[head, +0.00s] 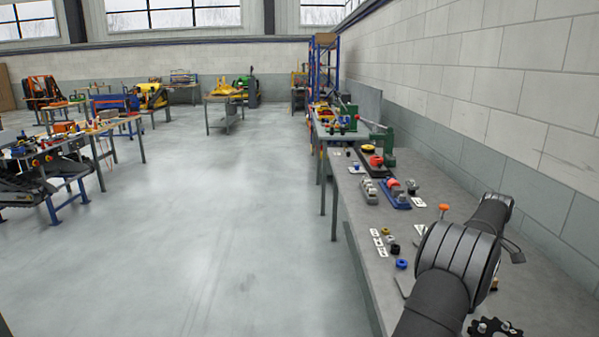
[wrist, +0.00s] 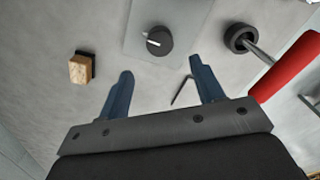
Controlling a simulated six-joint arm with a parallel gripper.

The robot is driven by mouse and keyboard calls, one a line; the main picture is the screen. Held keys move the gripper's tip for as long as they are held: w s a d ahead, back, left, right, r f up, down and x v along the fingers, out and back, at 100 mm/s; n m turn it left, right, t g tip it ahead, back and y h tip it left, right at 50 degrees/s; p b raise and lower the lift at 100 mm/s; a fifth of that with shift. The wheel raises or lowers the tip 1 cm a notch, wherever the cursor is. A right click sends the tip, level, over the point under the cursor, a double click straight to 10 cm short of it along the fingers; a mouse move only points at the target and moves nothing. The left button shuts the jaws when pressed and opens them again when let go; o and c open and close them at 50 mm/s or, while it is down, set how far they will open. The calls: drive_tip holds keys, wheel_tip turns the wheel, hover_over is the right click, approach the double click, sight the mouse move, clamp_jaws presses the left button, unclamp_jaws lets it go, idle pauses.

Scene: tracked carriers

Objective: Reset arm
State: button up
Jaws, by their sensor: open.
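My gripper (wrist: 161,82) is in the wrist view with its two blue fingers spread apart and nothing between them. A black knob (wrist: 159,41) with a white mark sits on a light plate (wrist: 136,14) just beyond the fingertips. In the head view my dark arm reaches over the right-hand workbench (head: 560,290); the gripper itself cannot be made out there.
A wooden-backed brush or block (wrist: 82,68) lies left of the fingers. A black ring-ended tool (wrist: 240,39) and a red handle (wrist: 290,66) lie to the right. Small parts, a blue knob (head: 402,264) and a green press (head: 383,143) stand along the bench, beside a block wall (head: 480,100).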

wheel_tip(320, 180, down, 9)
drive_tip(key=shift+f, duration=0.15)
idle(0.4)
wheel_tip(320, 180, up, 17)
wheel_tip(320, 180, down, 17)
drive_tip(key=shift+f, duration=0.15)
drive_tip(key=m, duration=0.3)
drive_tip(key=shift+r, duration=0.2)
drive_tip(key=m, duration=0.5)
drive_tip(key=shift+m, duration=0.3)
drive_tip(key=m, duration=0.4)
drive_tip(key=shift+m, duration=2.6)
